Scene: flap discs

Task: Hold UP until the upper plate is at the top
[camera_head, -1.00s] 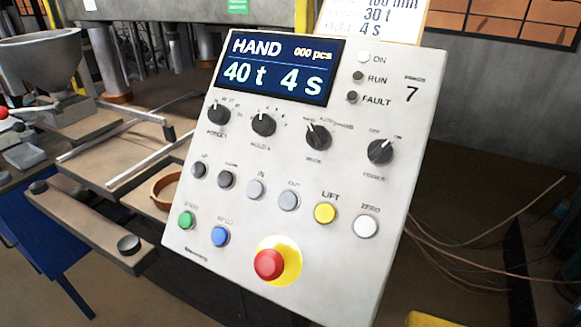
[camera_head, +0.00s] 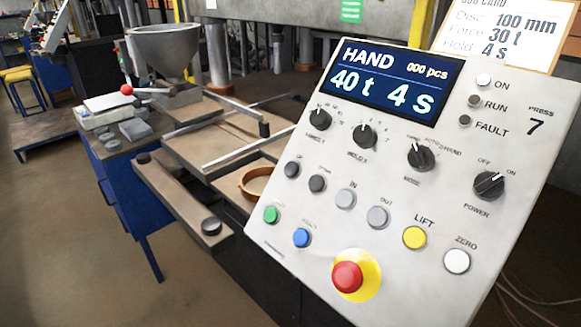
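The control panel (camera_head: 395,150) of press 7 fills the right half of the view. The UP button (camera_head: 292,169) is a small dark round button at its left edge, left of the dark DOWN button (camera_head: 317,183). The display (camera_head: 397,82) reads HAND, 000 pcs, 40 t and 4 s. The mode knob (camera_head: 420,158) and power knob (camera_head: 488,185) are on the panel's right side. The ON lamp (camera_head: 484,80) looks white; RUN and FAULT look dark. I cannot make out the upper plate. Neither of my grippers is in view.
A red emergency stop (camera_head: 347,277) sits low on the panel. A card (camera_head: 505,32) above it reads 100 mm, 30 t, 4 s. Left are a hopper (camera_head: 163,50), metal rails and a brown ring (camera_head: 256,184) on the bench. Open floor lies at lower left.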

